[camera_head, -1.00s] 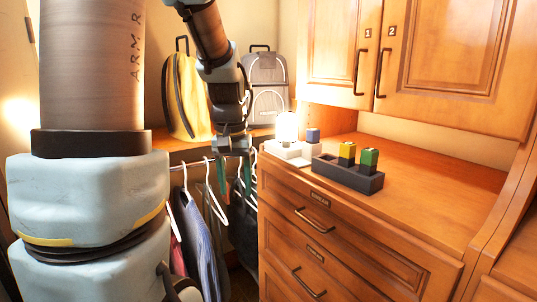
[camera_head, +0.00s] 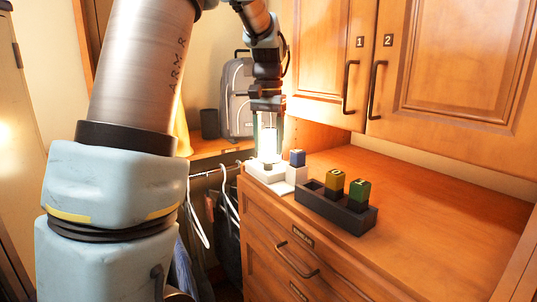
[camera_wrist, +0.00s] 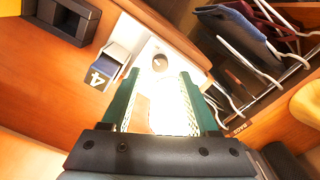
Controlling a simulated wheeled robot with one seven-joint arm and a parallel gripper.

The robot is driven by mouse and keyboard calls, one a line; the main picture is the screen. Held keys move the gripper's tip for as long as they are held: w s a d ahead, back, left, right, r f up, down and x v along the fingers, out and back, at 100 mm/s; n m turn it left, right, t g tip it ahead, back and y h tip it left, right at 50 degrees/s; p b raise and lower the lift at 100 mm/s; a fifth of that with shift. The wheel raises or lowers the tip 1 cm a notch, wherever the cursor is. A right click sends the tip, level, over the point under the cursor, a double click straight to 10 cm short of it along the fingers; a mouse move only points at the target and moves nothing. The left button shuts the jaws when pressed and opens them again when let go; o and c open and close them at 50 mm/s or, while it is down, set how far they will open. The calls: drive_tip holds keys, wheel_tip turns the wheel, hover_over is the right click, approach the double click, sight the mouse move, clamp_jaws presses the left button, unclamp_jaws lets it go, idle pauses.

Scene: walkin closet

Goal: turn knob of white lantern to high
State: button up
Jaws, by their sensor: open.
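The white lantern (camera_head: 268,146) stands lit at the far left corner of the wooden dresser top, on a white base. My gripper (camera_head: 268,121) points down directly above or around the lantern's top; the head view does not show the exact gap. In the wrist view, the green fingers of my gripper (camera_wrist: 159,77) are spread apart with nothing clamped between them. A round dark knob (camera_wrist: 160,62) shows on a white surface just beyond the fingertips. Glare washes out the lantern between the fingers, and the knob's setting cannot be read.
A blue block (camera_head: 297,158) sits on a white stand right of the lantern. A dark tray (camera_head: 357,219) holds a yellow and a green block. Upper cabinets (camera_head: 440,70) rise behind the dresser; hangers (camera_head: 193,222) hang at left. The dresser's right side is clear.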

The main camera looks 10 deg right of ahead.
sight(268, 162)
drive_tip(key=shift+f+p, duration=0.3)
drive_tip(key=shift+f, duration=1.8)
drive_tip(key=shift+c, duration=0.3)
clamp_jaws()
